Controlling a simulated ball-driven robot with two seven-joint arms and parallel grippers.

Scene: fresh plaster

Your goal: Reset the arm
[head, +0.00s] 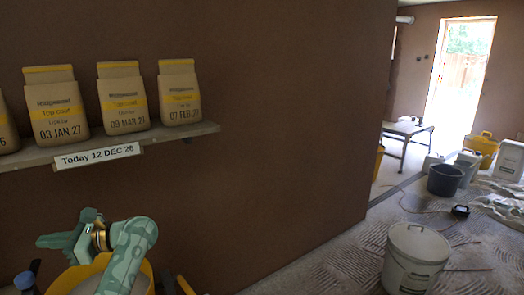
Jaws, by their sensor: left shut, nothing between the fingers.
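My left arm comes up from the bottom left of the head view in pale green. It bends at a brass-coloured joint. My left gripper (45,241) points to the left, shut and empty, below the shelf and in front of the brown wall. It touches none of the bags. My right gripper is not in view.
A shelf (205,130) on the wall holds several paper bags, dated 03 JAN 27 (58,112), 09 MAR 27 (123,100) and 07 FEB 27 (180,95); one more is cut off left. Its label (97,156) reads "Today 12 DEC 26". A yellow bucket (62,282) is below my arm. A white bucket (413,262) stands right.

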